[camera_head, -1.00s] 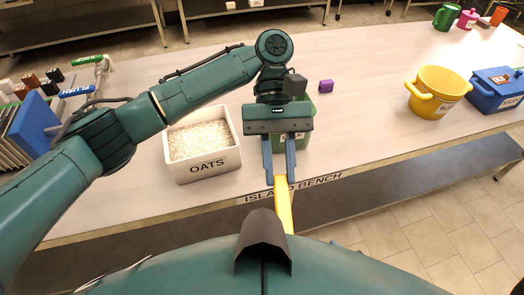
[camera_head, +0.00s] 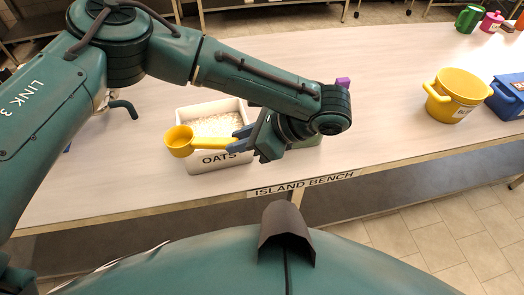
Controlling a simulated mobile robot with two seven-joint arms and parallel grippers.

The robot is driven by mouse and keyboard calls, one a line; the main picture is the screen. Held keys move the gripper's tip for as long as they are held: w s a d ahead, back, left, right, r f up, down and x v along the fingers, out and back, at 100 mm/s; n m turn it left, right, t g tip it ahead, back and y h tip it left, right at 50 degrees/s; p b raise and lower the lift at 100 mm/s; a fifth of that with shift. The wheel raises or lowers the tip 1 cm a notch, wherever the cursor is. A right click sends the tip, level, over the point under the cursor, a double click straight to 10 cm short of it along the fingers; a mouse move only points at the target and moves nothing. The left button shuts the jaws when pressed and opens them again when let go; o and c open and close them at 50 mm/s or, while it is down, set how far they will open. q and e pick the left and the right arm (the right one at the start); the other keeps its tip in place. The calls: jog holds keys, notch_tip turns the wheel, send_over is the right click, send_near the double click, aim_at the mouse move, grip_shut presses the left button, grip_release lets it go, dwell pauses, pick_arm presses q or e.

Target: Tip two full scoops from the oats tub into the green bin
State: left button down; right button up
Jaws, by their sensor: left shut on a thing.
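The white oats tub (camera_head: 218,163), labelled OATS, stands on the bench with pale oats (camera_head: 215,125) inside. My left gripper (camera_head: 241,140) is shut on the handle of a yellow scoop (camera_head: 180,141), at the tub's front right. The scoop points left, its bowl over or in front of the tub's left front corner; its height is hard to judge. The bowl's visible inside looks plain yellow, with no oats seen. The green bin (camera_head: 309,142) is mostly hidden behind my left arm, right of the tub. My right gripper is out of view.
The island bench (camera_head: 400,125) has clear room right of the bin. A yellow pot (camera_head: 453,97) and a blue box (camera_head: 508,98) stand at the right. A small purple block (camera_head: 343,83) lies behind my arm. Green and pink containers stand at the far right.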

pick_arm(q)
jog(key=m+t, duration=0.1)
jog(key=m, duration=0.1)
jog(key=w+a+m+t+h, duration=0.1)
jog(key=m+t, duration=0.1)
jog(key=shift+w+a, duration=0.1)
jog(key=shift+w, duration=0.1)
jog(key=w+a+r+m+g+h, duration=0.2)
jog(key=w+a+r+m+h, duration=0.35)
jog(key=w+h, duration=0.2)
notch_tip(320, 180, down, 10)
jog(key=b, duration=0.1)
jog(key=shift+d+f+n, duration=0.15)
jog(key=shift+d+n, duration=0.1)
jog(key=shift+n, duration=0.1)
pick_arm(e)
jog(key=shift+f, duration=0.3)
pick_arm(q)
jog(key=shift+w, duration=0.1)
jog(key=shift+a, duration=0.1)
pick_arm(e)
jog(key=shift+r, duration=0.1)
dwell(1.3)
